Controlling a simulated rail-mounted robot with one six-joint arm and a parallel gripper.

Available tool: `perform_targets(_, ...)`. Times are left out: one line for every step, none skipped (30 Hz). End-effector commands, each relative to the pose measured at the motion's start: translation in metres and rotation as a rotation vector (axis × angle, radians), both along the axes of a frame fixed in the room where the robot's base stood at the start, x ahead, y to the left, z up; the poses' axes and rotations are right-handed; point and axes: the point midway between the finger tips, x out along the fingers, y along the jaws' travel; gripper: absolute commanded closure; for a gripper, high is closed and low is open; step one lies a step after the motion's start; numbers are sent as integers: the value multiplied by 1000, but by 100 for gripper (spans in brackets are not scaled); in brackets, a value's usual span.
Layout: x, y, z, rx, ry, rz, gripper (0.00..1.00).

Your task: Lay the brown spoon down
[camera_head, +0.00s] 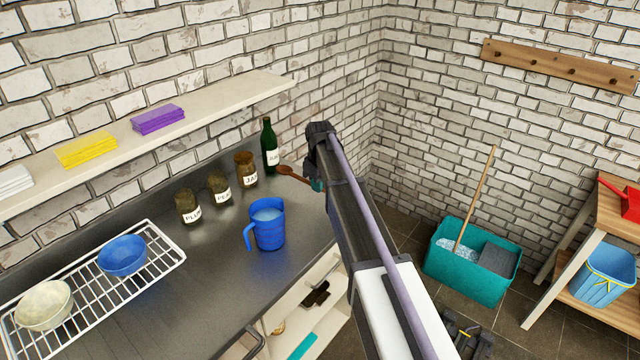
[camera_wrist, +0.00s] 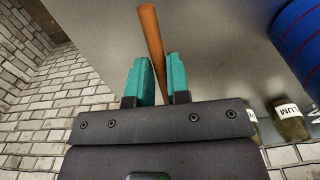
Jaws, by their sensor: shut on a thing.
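The brown spoon (camera_head: 290,174) shows in the head view at the right end of the dark counter, its bowl pointing left toward the green bottle. My gripper (camera_head: 318,186) is at the spoon's right end. In the wrist view the spoon's brown handle (camera_wrist: 152,40) runs between the two teal fingers of my gripper (camera_wrist: 160,80), which are shut on it. My arm hides part of the counter's right end. I cannot tell whether the spoon touches the counter (camera_head: 220,290).
A blue jug (camera_head: 268,225) stands in front of the spoon. A green bottle (camera_head: 269,146) and labelled jars (camera_head: 246,170) stand along the wall. A wire rack (camera_head: 160,258) with two bowls is at left. Bare counter lies around the jug. A teal tub (camera_head: 470,275) stands on the floor.

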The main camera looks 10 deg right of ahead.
Motion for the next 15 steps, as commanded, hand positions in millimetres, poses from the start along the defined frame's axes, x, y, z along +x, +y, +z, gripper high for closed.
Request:
perform_targets(0, 0, -16, 0, 0, 0, 100)
perform_targets(0, 0, -21, 0, 0, 0, 100)
perform_targets(0, 0, -27, 0, 0, 0, 100)
perform_targets(0, 0, -32, 0, 0, 0, 100)
perform_targets(0, 0, -37, 0, 0, 0, 100)
perform_targets(0, 0, -43, 0, 0, 0, 100)
perform_targets(0, 0, -48, 0, 0, 0, 100)
perform_targets(0, 0, -51, 0, 0, 1, 100)
perform_targets(0, 0, -56, 0, 0, 1, 100)
perform_targets(0, 0, -58, 0, 0, 1, 100)
perform_targets(0, 0, -60, 0, 0, 1, 100)
perform_targets(0, 0, -62, 0, 0, 1, 100)
perform_targets(0, 0, -63, 0, 0, 1, 100)
perform_targets(0, 0, -64, 0, 0, 1, 100)
perform_targets(0, 0, -64, 0, 0, 1, 100)
